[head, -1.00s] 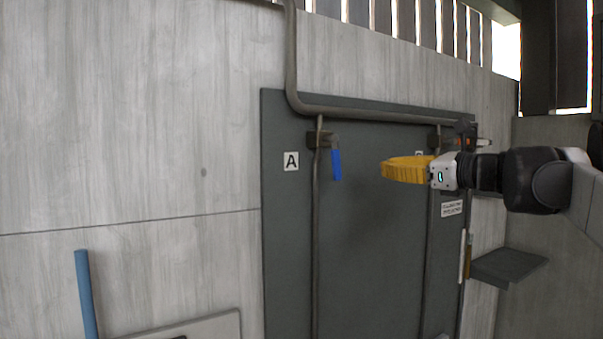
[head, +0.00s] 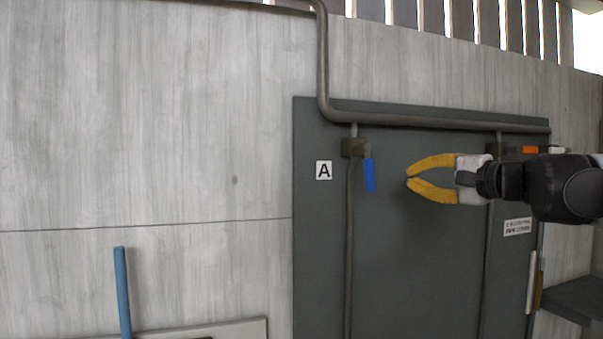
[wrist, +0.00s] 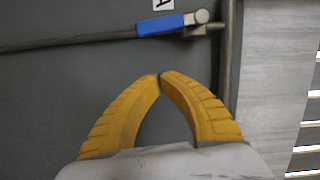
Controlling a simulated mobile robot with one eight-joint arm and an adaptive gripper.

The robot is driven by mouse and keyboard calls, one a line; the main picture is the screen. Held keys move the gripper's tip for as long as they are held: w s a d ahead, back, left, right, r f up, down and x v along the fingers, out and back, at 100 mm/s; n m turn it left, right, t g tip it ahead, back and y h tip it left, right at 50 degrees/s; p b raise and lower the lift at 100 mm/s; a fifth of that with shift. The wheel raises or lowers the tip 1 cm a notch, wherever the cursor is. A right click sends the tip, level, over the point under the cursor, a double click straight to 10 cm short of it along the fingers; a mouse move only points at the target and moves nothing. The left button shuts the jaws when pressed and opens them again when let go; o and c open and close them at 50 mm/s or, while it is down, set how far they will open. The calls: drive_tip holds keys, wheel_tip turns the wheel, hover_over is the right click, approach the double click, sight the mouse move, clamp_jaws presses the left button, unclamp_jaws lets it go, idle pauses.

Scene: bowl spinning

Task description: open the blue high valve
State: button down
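The blue valve handle (head: 370,175) hangs down from the dark valve body (head: 352,147) on the pipe beside the "A" label. In the wrist view the blue handle (wrist: 160,25) lies across the top, ahead of my fingertips and apart from them. My gripper (head: 408,178) is to the right of the handle, with a gap between them. Its two yellow fingers curve together and their tips meet, with nothing held. The closed tips also show in the wrist view (wrist: 160,75).
A dark grey panel (head: 420,260) carries vertical pipes under a horizontal pipe (head: 430,121). A second valve with an orange part (head: 529,150) is at right, partly behind my arm. A blue bar (head: 122,290) stands at lower left. A grey ledge (head: 575,298) juts out at lower right.

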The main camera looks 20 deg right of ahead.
sight(370, 175)
drive_tip(key=w+a+f+p, duration=0.1)
drive_tip(key=w+a, duration=0.2)
drive_tip(key=a, duration=0.3)
drive_tip(key=shift+w+a+m, duration=0.25)
drive_tip(key=shift+a+m, duration=0.1)
drive_tip(key=shift+m, duration=0.05)
drive_tip(key=shift+f, duration=0.1)
idle(0.4)
